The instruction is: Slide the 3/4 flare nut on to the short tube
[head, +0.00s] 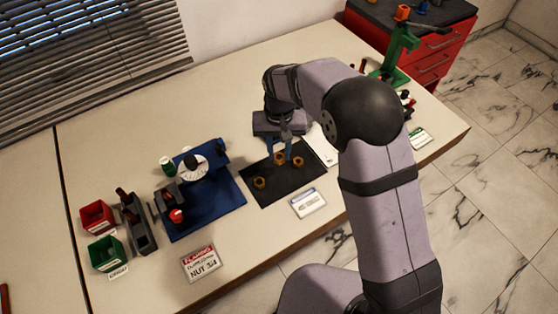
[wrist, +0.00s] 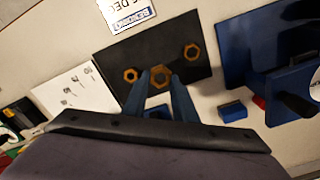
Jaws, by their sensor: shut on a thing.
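Three brass hex nuts are at the dark mat (head: 286,191). My gripper (head: 279,152) points down over the mat, its blue fingers shut on the middle nut (head: 279,159). In the wrist view this nut (wrist: 160,78) sits between the fingertips; I cannot tell whether it still touches the mat. One nut (head: 260,183) lies to its left in the head view and another (head: 298,161) close on its right. Their sizes cannot be read. I cannot make out the short tube for certain in either view.
Left of the mat is a blue board (head: 218,204) with a white dial (head: 194,168) and a red-topped part (head: 176,215). Farther left are a grey rack (head: 139,224), a red bin (head: 97,217) and a green bin (head: 106,253). A nut sign (head: 201,263) lies in front. A green stand (head: 393,58) is behind.

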